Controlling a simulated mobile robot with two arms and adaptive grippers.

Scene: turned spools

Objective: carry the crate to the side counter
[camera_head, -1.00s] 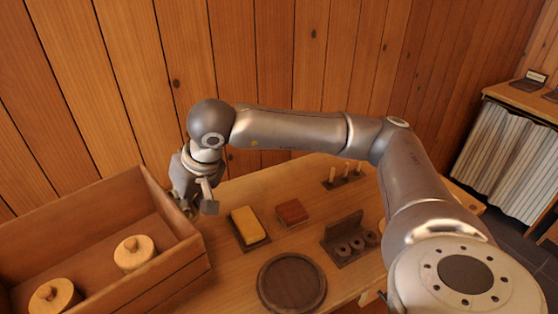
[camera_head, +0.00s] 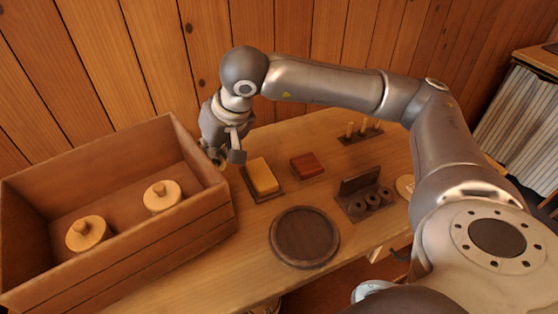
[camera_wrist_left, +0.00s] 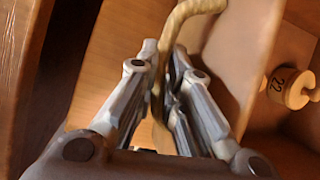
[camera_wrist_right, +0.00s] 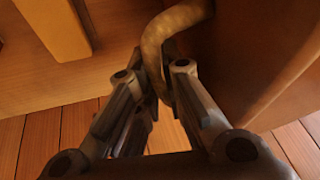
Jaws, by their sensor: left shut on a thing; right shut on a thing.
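The open wooden crate (camera_head: 150,245) fills the left of the head view, on or just above the wooden bench (camera_head: 185,283); I cannot tell if its underside touches. Two lidded round spools, one nearer (camera_head: 87,234) and one farther (camera_head: 162,196), stand inside it. My right gripper (camera_head: 220,158) is at the crate's right end, and in the right wrist view (camera_wrist_right: 155,100) it is shut on a rope handle (camera_wrist_right: 158,40). My left gripper (camera_wrist_left: 165,95) shows only in the left wrist view, shut on the other rope handle (camera_wrist_left: 190,10).
Right of the crate on the bench are a yellow block (camera_head: 262,176), a red block (camera_head: 307,166), a dark round board (camera_head: 304,237), a rack with dark rings (camera_head: 365,200) and a peg stand (camera_head: 360,133). A curtained counter (camera_head: 540,58) stands far right. A plank wall closes the back.

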